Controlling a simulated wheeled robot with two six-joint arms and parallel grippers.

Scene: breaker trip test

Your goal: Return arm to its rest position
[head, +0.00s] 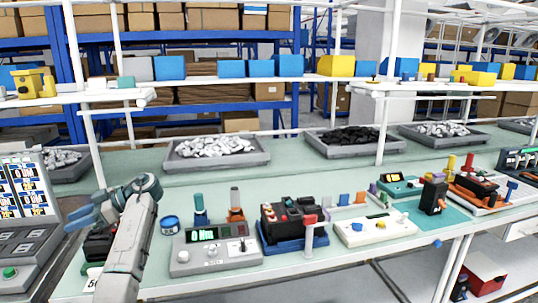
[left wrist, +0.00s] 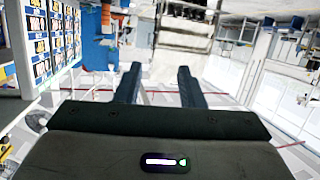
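My left arm (head: 130,245) rises from the bottom left of the head view, in front of the workbench. Its left gripper (head: 78,218) points left, towards the grey panel with screens (head: 25,195). In the left wrist view the two dark blue fingers of the left gripper (left wrist: 159,82) stand apart with nothing between them, so it is open and empty. Part of the screen panel (left wrist: 50,40) shows at the left of that view. My right arm and right gripper are in neither view.
On the bench (head: 345,258) stand a grey tester with a lit display (head: 215,250), a black device in a blue holder (head: 290,225), and a white box with buttons (head: 375,230). A dark object (head: 100,243) sits partly behind my left arm. Grey bins (head: 215,152) line the back.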

